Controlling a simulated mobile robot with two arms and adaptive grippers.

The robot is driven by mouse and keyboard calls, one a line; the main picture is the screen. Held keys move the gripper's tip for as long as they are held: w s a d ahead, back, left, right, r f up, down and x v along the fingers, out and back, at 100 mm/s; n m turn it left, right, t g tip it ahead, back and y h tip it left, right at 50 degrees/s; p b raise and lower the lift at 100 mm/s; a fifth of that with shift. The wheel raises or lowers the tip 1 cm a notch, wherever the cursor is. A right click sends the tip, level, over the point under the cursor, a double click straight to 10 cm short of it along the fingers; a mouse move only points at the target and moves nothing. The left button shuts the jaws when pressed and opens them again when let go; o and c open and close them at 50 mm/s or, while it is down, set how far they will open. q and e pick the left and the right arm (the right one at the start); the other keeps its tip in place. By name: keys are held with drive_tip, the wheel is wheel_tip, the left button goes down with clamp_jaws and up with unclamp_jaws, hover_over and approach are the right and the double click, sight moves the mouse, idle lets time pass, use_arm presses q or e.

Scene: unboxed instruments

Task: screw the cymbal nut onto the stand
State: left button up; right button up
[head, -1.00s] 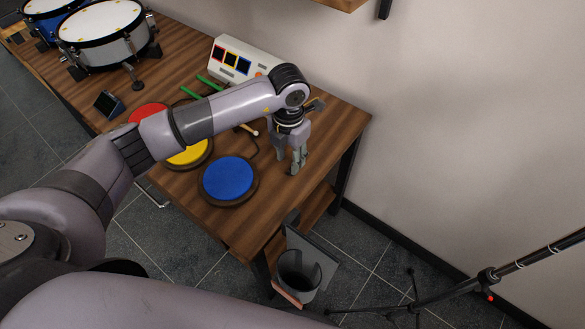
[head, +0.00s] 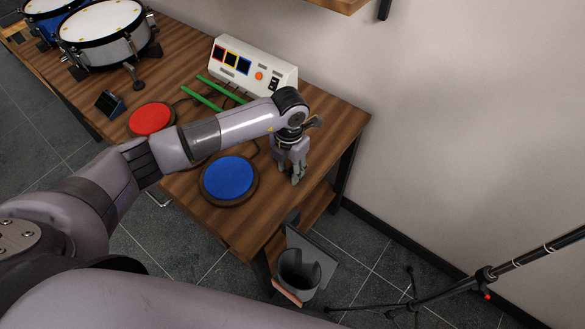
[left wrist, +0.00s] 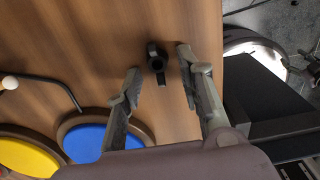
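The cymbal nut (left wrist: 157,62) is a small black winged piece lying on the brown wooden table, seen in the left wrist view. My left gripper (left wrist: 160,80) is open, with one finger on each side of the nut and gaps still between them. In the head view my left gripper (head: 296,178) points down near the table's right end, and the nut cannot be made out there. The stand (head: 520,264) is a slanted black pole with legs on the floor at the lower right; its top is outside the picture. My right gripper is not in view.
A blue pad (head: 229,178) lies just left of my left gripper, with a red pad (head: 152,118) farther left. A white control box (head: 252,66) and green sticks (head: 207,97) lie behind my arm. A dark curved object (head: 298,272) stands below the table's front edge.

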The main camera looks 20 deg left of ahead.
sight(290, 171)
use_arm(q)
drive_tip(key=shift+c, duration=0.2)
drive_tip(key=c, duration=0.7)
drive_tip(key=shift+r, duration=0.15)
wheel_tip(290, 171, up, 20)
drive_tip(key=shift+f+b, duration=0.1)
drive_tip(key=shift+b, duration=0.45)
